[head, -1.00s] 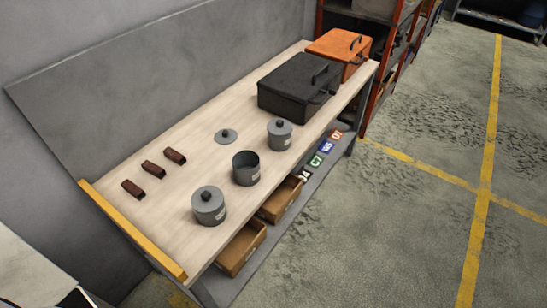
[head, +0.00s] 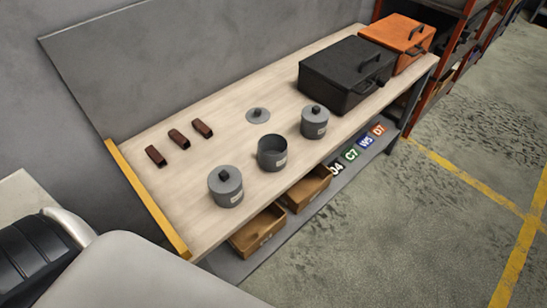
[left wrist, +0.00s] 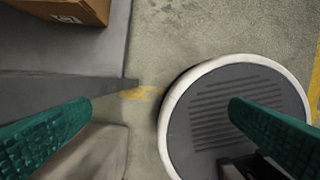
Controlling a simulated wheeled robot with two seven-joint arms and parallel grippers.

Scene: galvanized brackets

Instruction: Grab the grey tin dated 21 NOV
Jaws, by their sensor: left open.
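Three grey tins with pale labels stand on the wooden workbench (head: 225,108) in the head view. The near tin (head: 226,188) and the far tin (head: 315,122) have lids with dark knobs. The middle tin (head: 272,153) is open on top. A loose grey lid (head: 258,116) lies behind it. The label writing is too small to read, so I cannot tell which tin says 21 NOV. My left gripper (left wrist: 161,104) shows green fingers spread apart and empty in the left wrist view, above the floor and away from the tins. My right gripper is not in view.
Three brown blocks (head: 179,139) lie at the bench's back left. A black case (head: 346,75) and an orange case (head: 397,42) stand at its far end. Open cardboard bins (head: 258,232) sit below the front edge. A yellow strip (head: 148,200) edges the left end.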

